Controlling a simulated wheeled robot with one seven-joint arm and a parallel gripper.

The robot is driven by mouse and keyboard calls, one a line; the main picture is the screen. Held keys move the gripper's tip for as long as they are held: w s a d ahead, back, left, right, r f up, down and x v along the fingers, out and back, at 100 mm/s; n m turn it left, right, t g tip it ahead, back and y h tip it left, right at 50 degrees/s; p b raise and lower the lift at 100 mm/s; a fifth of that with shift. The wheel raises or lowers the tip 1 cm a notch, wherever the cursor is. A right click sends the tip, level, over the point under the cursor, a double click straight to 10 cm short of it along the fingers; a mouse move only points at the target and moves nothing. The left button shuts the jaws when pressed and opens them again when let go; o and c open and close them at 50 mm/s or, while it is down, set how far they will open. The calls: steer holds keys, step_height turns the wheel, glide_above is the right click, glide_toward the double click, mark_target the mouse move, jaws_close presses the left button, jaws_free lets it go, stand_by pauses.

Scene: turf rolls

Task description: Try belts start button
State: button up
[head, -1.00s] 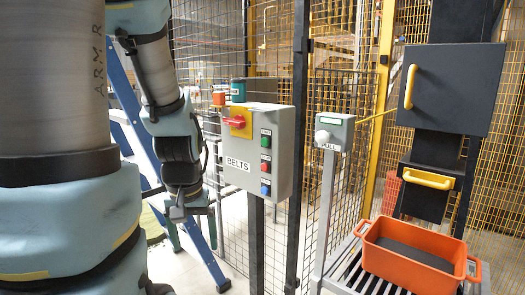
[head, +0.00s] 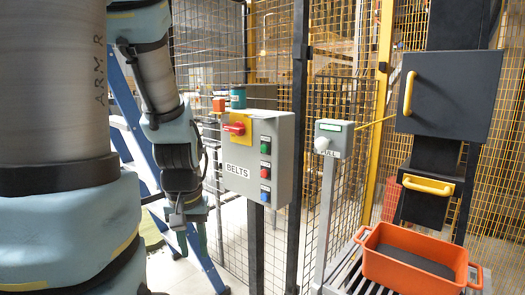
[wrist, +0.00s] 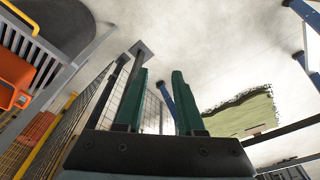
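The grey control box labelled BELTS (head: 283,165) stands on a post near the middle of the head view. Its face has a green button (head: 265,145) at the top, a red one (head: 265,170) below it and a blue one (head: 265,194) at the bottom. A red rotary switch (head: 234,128) sits on a yellow plate (head: 245,139) at its upper left. My gripper (head: 193,240) hangs pointing down, left of the box and apart from it. In the wrist view my gripper (wrist: 159,80) is open, its two green fingers apart with nothing between them.
A grey PULL box (head: 335,137) stands on a post to the right. An orange crate (head: 405,277) rests on a roller conveyor (head: 347,275). Wire mesh fencing (head: 228,75) stands behind. A blue ladder (head: 203,262) is behind my arm. A teal cylinder (head: 238,97) shows above the BELTS box.

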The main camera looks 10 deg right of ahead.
jaws_close()
stand_by(1.1)
